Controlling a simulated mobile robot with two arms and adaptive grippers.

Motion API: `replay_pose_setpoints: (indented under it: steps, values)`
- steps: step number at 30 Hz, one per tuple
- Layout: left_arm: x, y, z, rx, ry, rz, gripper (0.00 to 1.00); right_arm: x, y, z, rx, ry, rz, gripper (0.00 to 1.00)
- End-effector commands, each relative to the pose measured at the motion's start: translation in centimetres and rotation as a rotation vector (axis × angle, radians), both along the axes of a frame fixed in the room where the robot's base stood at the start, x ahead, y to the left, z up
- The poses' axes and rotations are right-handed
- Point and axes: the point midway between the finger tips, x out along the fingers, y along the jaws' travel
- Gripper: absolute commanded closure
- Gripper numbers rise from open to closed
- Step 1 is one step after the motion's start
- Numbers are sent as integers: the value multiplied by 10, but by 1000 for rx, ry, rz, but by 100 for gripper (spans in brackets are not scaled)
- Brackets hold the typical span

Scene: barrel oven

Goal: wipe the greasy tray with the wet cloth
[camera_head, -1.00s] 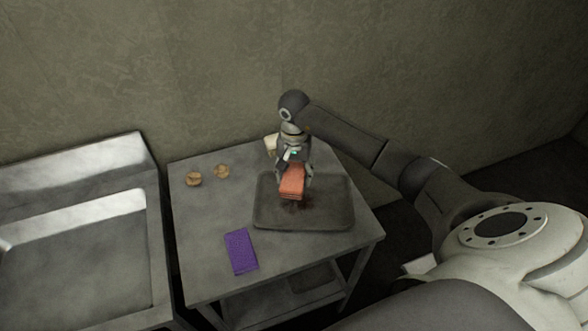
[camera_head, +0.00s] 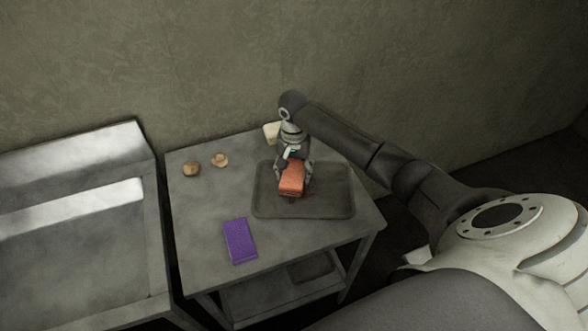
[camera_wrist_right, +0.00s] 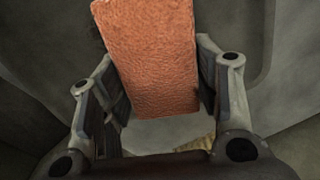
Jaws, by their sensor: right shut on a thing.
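The tray (camera_head: 332,196) is a dark grey, shallow rectangle lying on the metal table. My right gripper (camera_head: 293,176) is over its left half, pointing down, with its fingers on both sides of a folded orange-red cloth (camera_head: 292,180). The cloth also fills the middle of the right wrist view (camera_wrist_right: 155,60), between the fingers. The cloth is at or just above the tray floor; I cannot tell if it touches. A little brown grease (camera_head: 290,199) shows at its near edge; the tray under the cloth is hidden. My left gripper is out of view.
A purple block-like item (camera_head: 240,241) lies at the table's front. Two small brown items (camera_head: 191,168) (camera_head: 220,160) lie at the back left. A cream block (camera_head: 271,132) is partly hidden behind my gripper. A metal sink (camera_head: 80,245) stands left of the table. The table's left middle is clear.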

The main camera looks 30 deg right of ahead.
Motion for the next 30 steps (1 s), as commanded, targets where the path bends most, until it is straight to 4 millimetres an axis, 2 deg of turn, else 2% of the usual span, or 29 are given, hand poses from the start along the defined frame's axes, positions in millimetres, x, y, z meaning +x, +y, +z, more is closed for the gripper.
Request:
replay_pose_setpoints:
  steps: [30]
  values:
    - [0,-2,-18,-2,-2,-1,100,0,0,-18,-1,-1,0,62]
